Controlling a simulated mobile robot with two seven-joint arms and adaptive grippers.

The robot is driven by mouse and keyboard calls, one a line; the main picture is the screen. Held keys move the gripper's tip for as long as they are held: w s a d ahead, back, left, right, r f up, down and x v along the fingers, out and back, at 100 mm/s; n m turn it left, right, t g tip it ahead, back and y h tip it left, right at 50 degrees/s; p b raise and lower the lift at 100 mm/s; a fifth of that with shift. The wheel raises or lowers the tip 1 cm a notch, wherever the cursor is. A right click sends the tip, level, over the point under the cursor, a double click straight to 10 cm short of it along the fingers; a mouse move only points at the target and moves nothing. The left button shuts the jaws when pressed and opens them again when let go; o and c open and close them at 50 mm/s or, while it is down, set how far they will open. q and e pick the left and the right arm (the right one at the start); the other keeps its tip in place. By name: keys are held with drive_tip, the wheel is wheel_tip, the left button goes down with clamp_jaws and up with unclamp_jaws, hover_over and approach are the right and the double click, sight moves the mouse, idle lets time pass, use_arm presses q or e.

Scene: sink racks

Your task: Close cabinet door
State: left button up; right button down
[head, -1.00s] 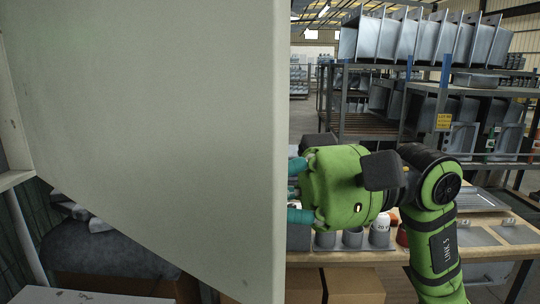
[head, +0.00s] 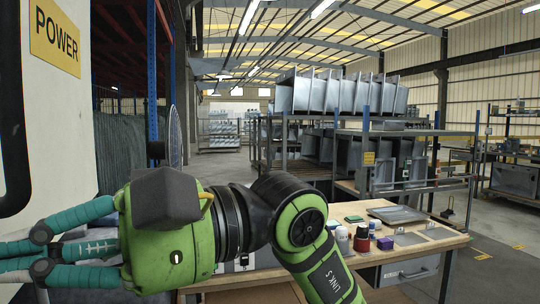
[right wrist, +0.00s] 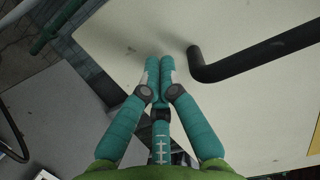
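The off-white cabinet door (head: 60,120) fills the left edge of the head view, with a yellow POWER label (head: 55,38) and a black bar handle (head: 14,110). In the right wrist view the pale door panel (right wrist: 130,30) lies beyond my fingers, with the black handle (right wrist: 245,60) up and to the right of them. My right gripper (right wrist: 160,72) has its teal fingertips together, with nothing seen between them. They overlap the panel near its lower-left edge; contact cannot be told. In the head view this gripper (head: 18,258) points left, tips at the picture edge. My left gripper is not in view.
A wooden workbench (head: 447,243) with small cans and boxes stands at right. A metal rack (head: 370,130) of sink basins stands behind it. In the right wrist view a grey panel (right wrist: 45,120) lies at lower left. An open aisle runs back through the middle.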

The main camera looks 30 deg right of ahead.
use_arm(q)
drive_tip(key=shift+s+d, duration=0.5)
use_arm(e)
drive_tip(key=w+a, duration=0.1)
drive_tip(key=a, duration=0.6)
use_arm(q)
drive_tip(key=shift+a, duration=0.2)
use_arm(e)
drive_tip(key=shift+r, duration=0.1)
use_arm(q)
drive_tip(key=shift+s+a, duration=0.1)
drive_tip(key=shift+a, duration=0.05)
use_arm(e)
drive_tip(key=shift+d, duration=0.1)
drive_tip(key=shift+d, duration=0.1)
